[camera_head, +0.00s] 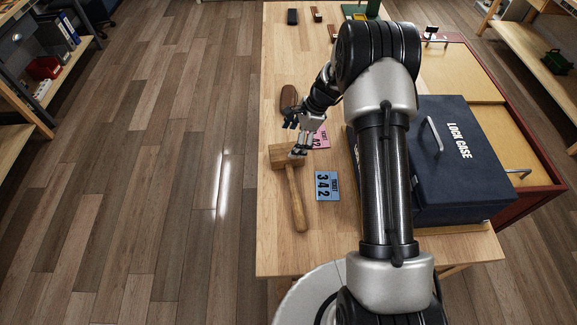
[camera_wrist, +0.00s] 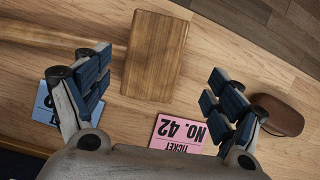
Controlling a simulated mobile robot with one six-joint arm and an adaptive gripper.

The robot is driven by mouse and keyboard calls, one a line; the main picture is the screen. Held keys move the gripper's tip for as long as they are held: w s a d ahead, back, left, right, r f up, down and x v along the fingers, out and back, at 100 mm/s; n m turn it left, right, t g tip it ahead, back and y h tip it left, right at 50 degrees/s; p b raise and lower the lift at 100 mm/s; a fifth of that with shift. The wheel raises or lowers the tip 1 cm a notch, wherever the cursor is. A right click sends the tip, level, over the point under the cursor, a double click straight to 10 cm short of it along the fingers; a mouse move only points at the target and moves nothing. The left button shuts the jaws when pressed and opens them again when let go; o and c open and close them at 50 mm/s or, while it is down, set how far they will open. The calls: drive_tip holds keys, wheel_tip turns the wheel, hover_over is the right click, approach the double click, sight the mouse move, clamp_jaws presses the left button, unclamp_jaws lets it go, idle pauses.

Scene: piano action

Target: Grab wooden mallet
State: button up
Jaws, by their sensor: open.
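The wooden mallet (camera_head: 299,205) lies on the light wooden table near its left edge. In the head view its block head is farther from me and its handle points toward the near edge. My gripper (camera_head: 296,136) is open and empty, just beyond and above the mallet head. In the wrist view its fingers (camera_wrist: 158,80) are spread wider than the head. I cannot tell the exact height gap.
A blue ticket (camera_head: 327,186) lies right of the handle. A pink ticket (camera_head: 321,138) lies beside my gripper. A dark brown rounded object (camera_head: 289,97) lies beyond it. The navy lock case (camera_head: 465,165) stands at right. Open floor is left of the table.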

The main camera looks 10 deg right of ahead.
sight(286, 151)
drive_tip(key=x, duration=0.1)
drive_tip(key=b+x, duration=0.1)
drive_tip(key=x, duration=0.3)
drive_tip(key=shift+s+a+f+b, duration=0.1)
drive_tip(key=shift+s+b, duration=0.25)
drive_tip(key=shift+c, duration=0.3)
drive_tip(key=c, duration=1.4)
